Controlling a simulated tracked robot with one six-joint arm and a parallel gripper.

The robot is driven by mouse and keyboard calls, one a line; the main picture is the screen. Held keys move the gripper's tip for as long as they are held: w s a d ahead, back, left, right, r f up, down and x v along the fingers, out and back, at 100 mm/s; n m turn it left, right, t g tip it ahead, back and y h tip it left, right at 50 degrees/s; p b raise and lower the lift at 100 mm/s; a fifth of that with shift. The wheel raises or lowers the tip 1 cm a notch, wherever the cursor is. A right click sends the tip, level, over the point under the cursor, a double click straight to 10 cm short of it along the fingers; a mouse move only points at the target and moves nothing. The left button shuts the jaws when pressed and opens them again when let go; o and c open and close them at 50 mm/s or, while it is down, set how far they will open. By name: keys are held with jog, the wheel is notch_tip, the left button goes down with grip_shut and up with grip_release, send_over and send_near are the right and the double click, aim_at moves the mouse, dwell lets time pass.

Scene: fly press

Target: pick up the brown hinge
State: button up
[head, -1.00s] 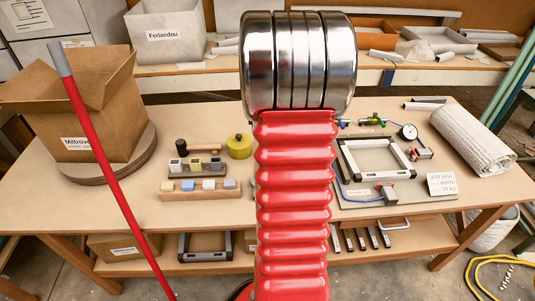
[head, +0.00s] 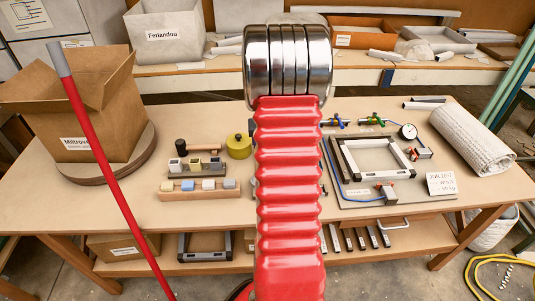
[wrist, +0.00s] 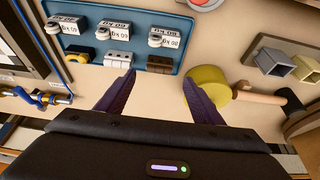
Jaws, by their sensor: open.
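In the wrist view a small brown block-like piece, which looks like the brown hinge (wrist: 160,64), lies in a blue tray (wrist: 178,28). The height gap cannot be told. In the head view my red arm covers the tray, the hinge and my gripper.
A yellow-green round pot (wrist: 208,88) sits close by my right finger, with a wooden-handled tool (wrist: 262,96) beyond it. White labelled parts (wrist: 115,32) stand in the tray behind the small pieces. A frame fixture (head: 378,160) and cardboard box (head: 95,110) flank the arm.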

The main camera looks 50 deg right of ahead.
jog(key=shift+d+f, duration=0.1)
jog(key=shift+f, duration=0.1)
jog(key=shift+x, duration=2.55)
jog(key=shift+c, duration=0.4)
jog(key=c, duration=1)
notch_tip(320, 180, up, 10)
